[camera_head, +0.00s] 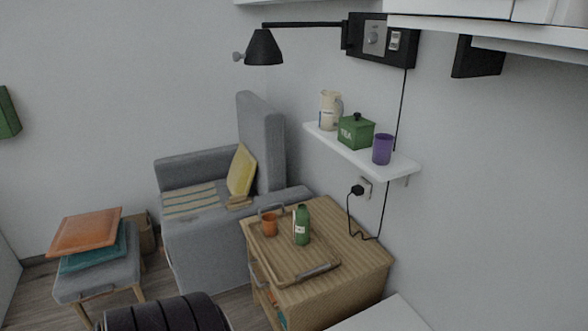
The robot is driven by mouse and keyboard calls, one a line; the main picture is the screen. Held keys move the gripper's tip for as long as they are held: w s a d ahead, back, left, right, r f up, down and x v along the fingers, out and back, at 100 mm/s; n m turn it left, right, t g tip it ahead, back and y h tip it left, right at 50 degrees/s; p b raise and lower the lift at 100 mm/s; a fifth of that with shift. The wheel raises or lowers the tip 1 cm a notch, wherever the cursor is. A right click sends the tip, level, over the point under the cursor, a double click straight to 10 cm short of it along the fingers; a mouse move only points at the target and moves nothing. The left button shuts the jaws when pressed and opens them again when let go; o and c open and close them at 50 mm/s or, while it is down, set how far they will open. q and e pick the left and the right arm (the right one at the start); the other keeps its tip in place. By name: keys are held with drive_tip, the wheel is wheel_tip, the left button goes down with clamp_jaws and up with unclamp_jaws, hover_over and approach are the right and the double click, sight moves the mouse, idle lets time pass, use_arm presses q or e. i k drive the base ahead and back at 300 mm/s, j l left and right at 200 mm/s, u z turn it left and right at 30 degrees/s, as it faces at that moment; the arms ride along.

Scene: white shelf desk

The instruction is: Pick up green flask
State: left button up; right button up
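A green flask (302,226) with a pale label stands upright on a wooden tray (312,262). The tray lies on top of a small wooden cabinet (358,258) against the right wall. An orange cup (270,225) stands on the tray just left of the flask, with a small gap between them. Neither of my grippers shows in the head view.
A white wall shelf (345,152) above the cabinet holds a cream pitcher (329,112), a green tea tin (356,134) and a purple cup (382,150). A grey armchair (205,240) stands behind-left of the cabinet. A stool (98,281) with folded cloths is at the left. A black cord hangs on the wall.

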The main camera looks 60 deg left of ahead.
sight(301, 216)
drive_tip(key=u, duration=1.75)
